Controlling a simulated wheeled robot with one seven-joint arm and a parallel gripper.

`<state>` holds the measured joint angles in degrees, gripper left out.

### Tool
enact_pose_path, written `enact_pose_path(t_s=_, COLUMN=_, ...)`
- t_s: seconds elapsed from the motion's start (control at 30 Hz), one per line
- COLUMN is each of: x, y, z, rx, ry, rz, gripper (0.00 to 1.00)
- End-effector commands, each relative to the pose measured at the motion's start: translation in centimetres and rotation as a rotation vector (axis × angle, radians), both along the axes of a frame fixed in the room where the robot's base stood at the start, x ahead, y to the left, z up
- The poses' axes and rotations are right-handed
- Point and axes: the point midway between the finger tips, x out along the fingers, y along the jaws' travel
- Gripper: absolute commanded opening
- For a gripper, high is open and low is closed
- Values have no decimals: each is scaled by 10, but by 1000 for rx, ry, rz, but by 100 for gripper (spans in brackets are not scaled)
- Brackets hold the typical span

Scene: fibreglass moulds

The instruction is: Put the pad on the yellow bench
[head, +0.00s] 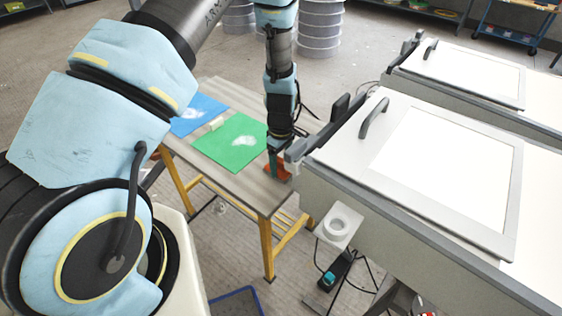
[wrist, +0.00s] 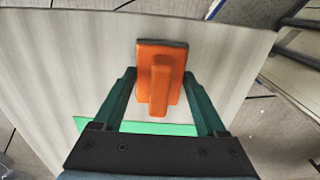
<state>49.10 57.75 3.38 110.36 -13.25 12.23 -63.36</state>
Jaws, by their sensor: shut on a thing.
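The orange pad (wrist: 160,75), a flat block with a raised grip, is between the teal fingers of my gripper (wrist: 160,76) in the wrist view. The gripper is shut on it. In the head view my gripper (head: 273,165) points down at the right end of the yellow bench (head: 240,190), and the orange pad (head: 284,174) shows at its tip, partly hidden. The bench has a grey-brown wood-grain top and yellow legs. The pad is over or on the bare top; I cannot tell if it touches. The bench top (wrist: 60,70) fills most of the wrist view.
A green sheet (head: 232,143) and a blue sheet (head: 197,113) with white patches lie on the bench, a small pale block (head: 216,124) between them. Grey equipment with a white panel (head: 450,165) stands close on the right.

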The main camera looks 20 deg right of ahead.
Motion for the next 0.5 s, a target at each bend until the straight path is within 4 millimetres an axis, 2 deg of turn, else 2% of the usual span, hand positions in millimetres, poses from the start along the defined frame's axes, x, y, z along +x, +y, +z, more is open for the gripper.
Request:
enact_pose_path(t_s=0.27, x=0, y=0, z=-4, rx=0, ry=0, rz=-1, gripper=22)
enact_pose_path(t_s=0.3, x=0, y=0, z=-3, rx=0, ry=0, rz=-1, gripper=78)
enact_pose_path(t_s=0.5, x=0, y=0, z=-2, rx=0, ry=0, rz=-1, gripper=100)
